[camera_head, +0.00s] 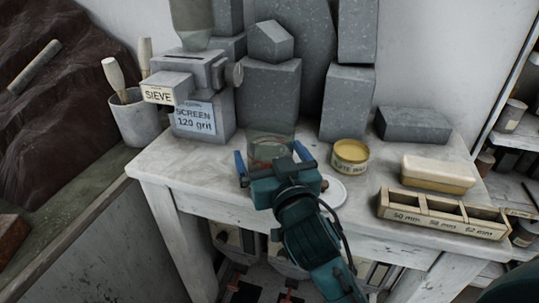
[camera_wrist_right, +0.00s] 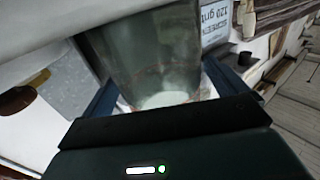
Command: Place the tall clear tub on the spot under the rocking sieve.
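The tall clear tub (camera_head: 268,143) stands on the pale table (camera_head: 370,212), in front of the grey blocks. My right gripper (camera_head: 271,160) is at the tub with one blue finger on each side. In the right wrist view the tub (camera_wrist_right: 150,55) fills the space between the fingers, with narrow gaps showing beside it; the gripper looks open around it. The rocking sieve (camera_head: 205,85), a grey machine labelled SIEVE and SCREEN 120 grit, stands to the left of the tub. I cannot make out a marked spot under its spout. My left gripper is not in view.
A yellow-topped tin (camera_head: 350,157) and a white disc (camera_head: 331,191) lie right of my gripper. A compartmented wooden tray (camera_head: 443,214) and a yellowish block (camera_head: 437,174) are farther right. A pot (camera_head: 136,118) with tools stands left of the sieve. The table's front-left area is clear.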

